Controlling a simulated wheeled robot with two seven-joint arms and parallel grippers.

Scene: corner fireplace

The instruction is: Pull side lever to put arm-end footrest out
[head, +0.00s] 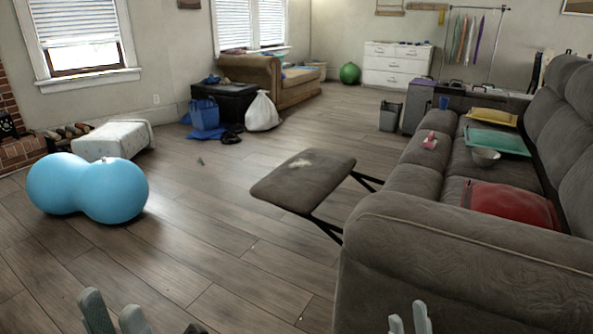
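The grey recliner sofa (440,255) fills the right side of the head view, its near arm closest to me. A grey padded footrest (300,182) stands out in front of the sofa's near end, raised above the floor on black metal links. I cannot see the side lever; the outer side of the near arm is largely out of view. My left gripper (115,312) is at the bottom left, fingers apart and empty, far from the sofa. My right gripper (409,318) is at the bottom, in front of the near arm in the picture, with a gap between its fingertips.
A blue peanut-shaped ball (88,188) lies on the floor at left, near a white-covered ottoman (115,140). The wooden floor between ball and footrest is clear.

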